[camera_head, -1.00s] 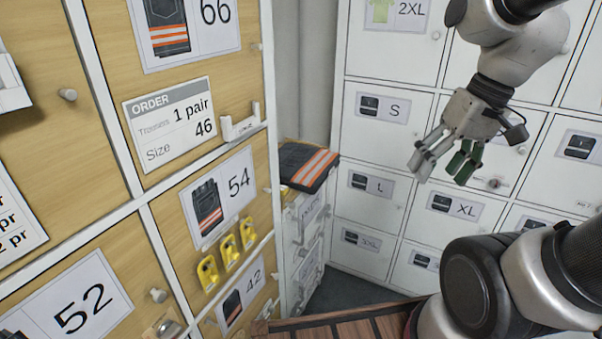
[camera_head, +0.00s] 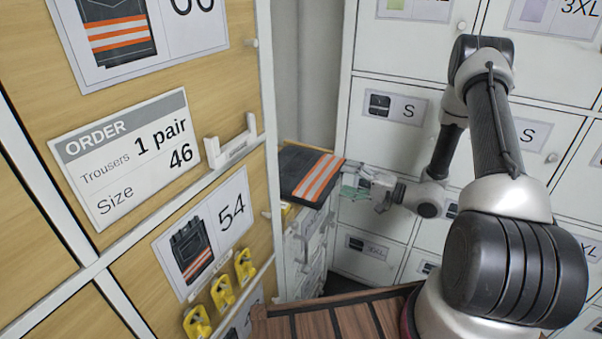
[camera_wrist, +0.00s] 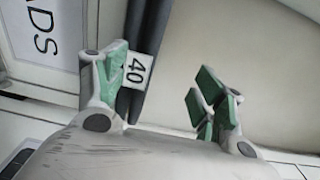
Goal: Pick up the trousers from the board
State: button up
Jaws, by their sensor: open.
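The trousers (camera_head: 312,174) are a dark folded pair with orange and pale stripes, lying flat on top of the white cabinet in the head view. In the wrist view the trousers (camera_wrist: 152,62) show as a dark edge-on strip with a white tag reading 40. My gripper (camera_head: 357,186) is just right of their right edge in the head view. In the wrist view my gripper (camera_wrist: 165,78) is open, with green finger pads. The strip lies between the fingers, close to the left one, which partly covers the tag. Contact cannot be told.
An order card (camera_head: 128,158) reads trousers, 1 pair, size 46. Wooden locker doors with yellow handles (camera_head: 245,265) stand close on the left. White lockers (camera_head: 385,125) stand behind my arm. A slatted wooden surface (camera_head: 340,318) is at the bottom.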

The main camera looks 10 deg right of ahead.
jog(key=f, duration=0.1)
jog(key=t, duration=0.1)
jog(key=w+d+f+m+h, duration=0.1)
jog(key=shift+f+t, duration=0.3)
jog(key=shift+f, duration=0.05)
jog(key=x, duration=0.7)
jog(key=shift+w+a, duration=0.1)
jog(key=shift+w, duration=0.2)
jog(key=shift+c, duration=0.4)
grip_shut()
